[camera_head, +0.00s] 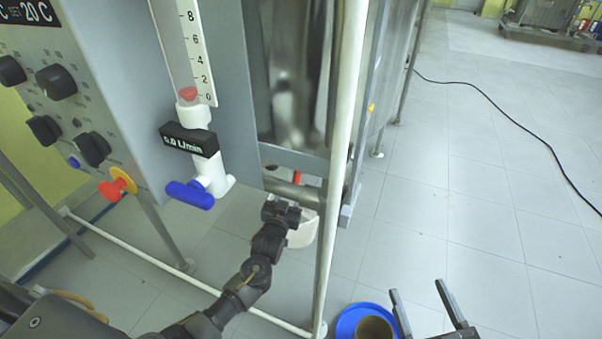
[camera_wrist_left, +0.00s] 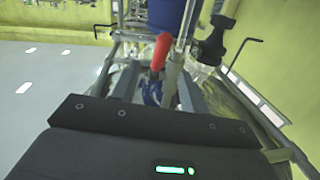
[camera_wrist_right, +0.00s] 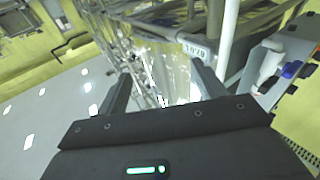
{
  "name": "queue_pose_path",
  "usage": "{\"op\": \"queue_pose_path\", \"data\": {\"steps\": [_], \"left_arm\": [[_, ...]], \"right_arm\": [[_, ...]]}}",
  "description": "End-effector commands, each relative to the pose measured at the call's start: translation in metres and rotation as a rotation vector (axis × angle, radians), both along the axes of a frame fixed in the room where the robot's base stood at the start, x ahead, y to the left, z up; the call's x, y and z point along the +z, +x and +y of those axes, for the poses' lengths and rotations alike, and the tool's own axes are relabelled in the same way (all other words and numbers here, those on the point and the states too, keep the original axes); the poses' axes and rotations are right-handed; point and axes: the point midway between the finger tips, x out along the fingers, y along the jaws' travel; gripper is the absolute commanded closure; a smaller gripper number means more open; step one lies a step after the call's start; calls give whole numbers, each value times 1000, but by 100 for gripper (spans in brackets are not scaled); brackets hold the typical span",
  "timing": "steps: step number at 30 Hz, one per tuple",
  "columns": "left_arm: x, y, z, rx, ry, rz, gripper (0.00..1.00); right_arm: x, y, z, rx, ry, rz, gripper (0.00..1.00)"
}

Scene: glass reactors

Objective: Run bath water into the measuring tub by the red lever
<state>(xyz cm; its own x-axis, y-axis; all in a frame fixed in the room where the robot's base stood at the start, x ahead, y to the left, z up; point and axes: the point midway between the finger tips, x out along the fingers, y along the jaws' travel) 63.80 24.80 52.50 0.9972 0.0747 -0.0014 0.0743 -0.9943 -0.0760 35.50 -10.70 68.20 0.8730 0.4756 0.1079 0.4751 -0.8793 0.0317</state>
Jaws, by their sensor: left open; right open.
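A red lever (camera_head: 297,178) shows on the pipework under the steel vessel; it also shows in the left wrist view (camera_wrist_left: 161,52). My left gripper (camera_head: 284,208) is just below it in the head view. In the left wrist view its open fingers (camera_wrist_left: 157,88) stand either side of the lever's lower part; I cannot tell whether they touch it. A white container (camera_head: 303,234) shows partly behind the left gripper. A blue round tub (camera_head: 345,318) with a brown cylinder in it is low at the bottom edge. I cannot tell which is the measuring tub. My right gripper (camera_head: 417,292) is open and empty.
A grey control panel (camera_head: 98,40) carries black knobs and a red stop button (camera_head: 117,185). A flow tube with a blue valve handle (camera_head: 190,194) reads 0.0 L/min. A white frame post (camera_head: 341,130) stands beside the lever.

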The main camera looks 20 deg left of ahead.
Motion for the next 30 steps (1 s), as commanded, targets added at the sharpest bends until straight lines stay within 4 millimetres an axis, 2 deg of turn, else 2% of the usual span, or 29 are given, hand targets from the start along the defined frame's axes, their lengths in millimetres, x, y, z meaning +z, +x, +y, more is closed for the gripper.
{"op": "queue_pose_path", "data": {"steps": [7,15,21,28,30], "left_arm": [[-1,46,4,1,0,-4,56],[0,86,6,-1,0,-4,56],[1,96,6,-3,0,-3,56],[1,96,5,-3,0,-3,56],[1,96,5,-4,0,-3,64]], "right_arm": [[31,-10,7,38,118,-215,31],[52,-10,-9,1,212,-392,31],[59,-12,-14,-10,239,-442,31],[59,-12,-14,-11,240,-445,31],[59,-12,-14,-11,240,-445,31]]}}
